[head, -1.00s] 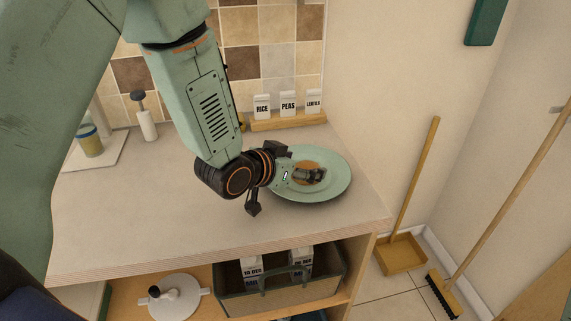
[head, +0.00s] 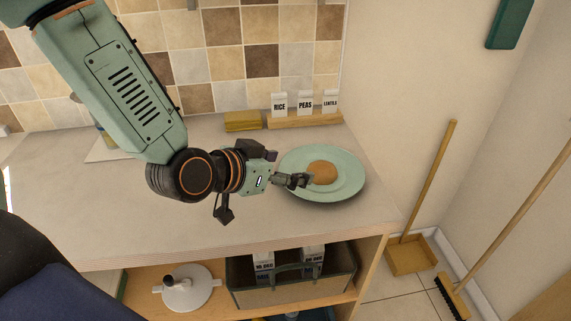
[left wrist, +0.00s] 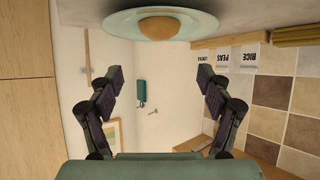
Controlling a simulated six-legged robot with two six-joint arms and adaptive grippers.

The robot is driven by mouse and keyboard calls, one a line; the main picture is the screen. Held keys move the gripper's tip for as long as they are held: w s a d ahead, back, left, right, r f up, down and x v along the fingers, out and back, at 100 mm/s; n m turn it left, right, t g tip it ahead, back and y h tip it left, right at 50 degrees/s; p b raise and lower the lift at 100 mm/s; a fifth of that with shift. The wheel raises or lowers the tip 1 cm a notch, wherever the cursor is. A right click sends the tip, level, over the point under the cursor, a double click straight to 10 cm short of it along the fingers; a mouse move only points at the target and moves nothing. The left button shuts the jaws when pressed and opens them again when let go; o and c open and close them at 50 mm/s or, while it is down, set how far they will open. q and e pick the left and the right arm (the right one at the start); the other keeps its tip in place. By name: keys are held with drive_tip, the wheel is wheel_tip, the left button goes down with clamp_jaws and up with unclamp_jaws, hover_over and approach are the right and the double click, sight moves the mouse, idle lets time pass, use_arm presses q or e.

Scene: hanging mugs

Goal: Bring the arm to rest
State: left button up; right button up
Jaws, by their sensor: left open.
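My left gripper (head: 298,181) is at the left edge of the green plate (head: 350,184) in the head view, level with its rim and just left of the round brown thing (head: 322,172) on the plate. In the left wrist view the two fingers of my left gripper (left wrist: 161,80) stand wide apart with nothing between them. The plate (left wrist: 120,24) and the brown thing (left wrist: 160,27) show beyond the fingertips at the top of that view. Whether the fingers touch the plate cannot be told. My right gripper is not in view.
The plate stands on a pale counter (head: 90,220). Behind it are a wooden rack (head: 305,119) with labelled cartons and a yellow block (head: 243,121). A shelf below holds a crate (head: 295,290) and a white lid-like disc (head: 187,289). A dustpan (head: 412,255) and broom (head: 455,298) stand at right.

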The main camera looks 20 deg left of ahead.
sight(323, 164)
use_arm(q)
drive_tip(key=shift+w+f, duration=0.1)
idle(0.4)
drive_tip(key=shift+w+d+f, duration=0.1)
drive_tip(key=shift+w+f, duration=0.2)
drive_tip(key=shift+w, duration=0.15)
drive_tip(key=b+x, duration=0.2)
drive_tip(key=x, duration=0.9)
